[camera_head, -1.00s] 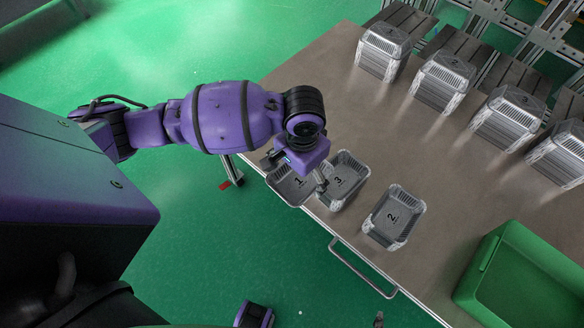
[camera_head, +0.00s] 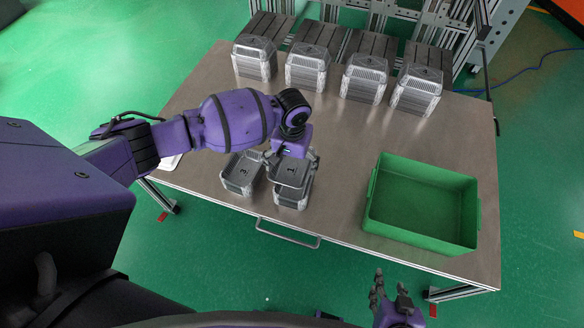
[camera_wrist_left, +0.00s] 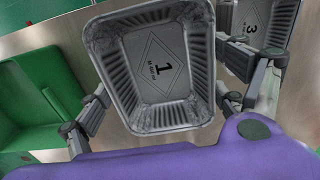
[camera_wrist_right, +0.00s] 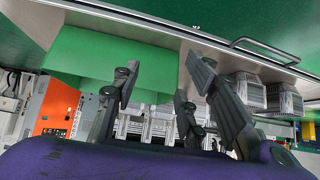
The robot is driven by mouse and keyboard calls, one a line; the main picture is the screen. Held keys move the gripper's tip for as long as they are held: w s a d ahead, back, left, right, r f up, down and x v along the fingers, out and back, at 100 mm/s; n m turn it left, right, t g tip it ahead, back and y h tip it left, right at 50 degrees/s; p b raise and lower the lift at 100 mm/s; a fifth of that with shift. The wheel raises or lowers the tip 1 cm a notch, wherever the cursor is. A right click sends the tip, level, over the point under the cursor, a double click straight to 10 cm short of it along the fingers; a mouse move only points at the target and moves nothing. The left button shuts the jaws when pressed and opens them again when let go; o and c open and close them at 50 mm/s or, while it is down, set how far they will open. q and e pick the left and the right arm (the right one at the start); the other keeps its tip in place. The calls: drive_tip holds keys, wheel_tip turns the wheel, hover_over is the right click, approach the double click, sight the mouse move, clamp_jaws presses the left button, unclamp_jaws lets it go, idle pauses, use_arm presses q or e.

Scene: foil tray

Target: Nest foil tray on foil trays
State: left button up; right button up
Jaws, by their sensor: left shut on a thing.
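My left gripper (camera_head: 291,156) is shut on the foil tray marked 1 (camera_head: 291,173), gripped by its rim. Tray 1 also shows in the left wrist view (camera_wrist_left: 165,65) between the fingers, open side up and empty. It is over the stack of foil trays (camera_head: 291,198) on the right, mostly covering it. I cannot tell whether they touch. The tray marked 3 (camera_head: 240,174) is on the table just left of it; it also shows in the left wrist view (camera_wrist_left: 255,22). My right gripper (camera_head: 390,296) is open and empty, off the table's front edge.
A green bin (camera_head: 471,222) stands at the table's right. The table (camera_head: 215,110) is clear between these and the trays. A metal handle (camera_head: 288,238) runs along the front edge.

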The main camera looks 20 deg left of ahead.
sight(294, 169)
use_arm(q)
drive_tip(key=shift+w+d+f, duration=0.1)
drive_tip(key=shift+d+f, duration=0.05)
drive_tip(key=shift+f, duration=0.3)
drive_tip(key=shift+w+d+f, duration=0.2)
drive_tip(key=shift+w+d, duration=0.05)
drive_tip(key=shift+a+f+b, duration=0.15)
drive_tip(key=shift+f+b, duration=0.35)
drive_tip(key=shift+f, duration=0.3)
wheel_tip(294, 169, down, 2)
drive_tip(key=shift+s+f+b, duration=0.1)
drive_tip(key=shift+f+b, duration=0.15)
drive_tip(key=shift+b, duration=0.55)
drive_tip(key=shift+f, duration=0.8)
use_arm(e)
drive_tip(key=shift+s+d+f, duration=0.3)
drive_tip(key=shift+d+f, duration=0.05)
drive_tip(key=shift+f, duration=0.35)
drive_tip(key=shift+s+d+f, duration=0.25)
drive_tip(key=shift+d+f, duration=0.1)
drive_tip(key=shift+f, duration=0.3)
drive_tip(key=shift+s+f, duration=0.15)
use_arm(q)
drive_tip(key=shift+f, duration=0.3)
use_arm(e)
drive_tip(key=shift+s+f+g, duration=0.2)
drive_tip(key=shift+s+g, duration=0.05)
drive_tip(key=shift+g, duration=0.05)
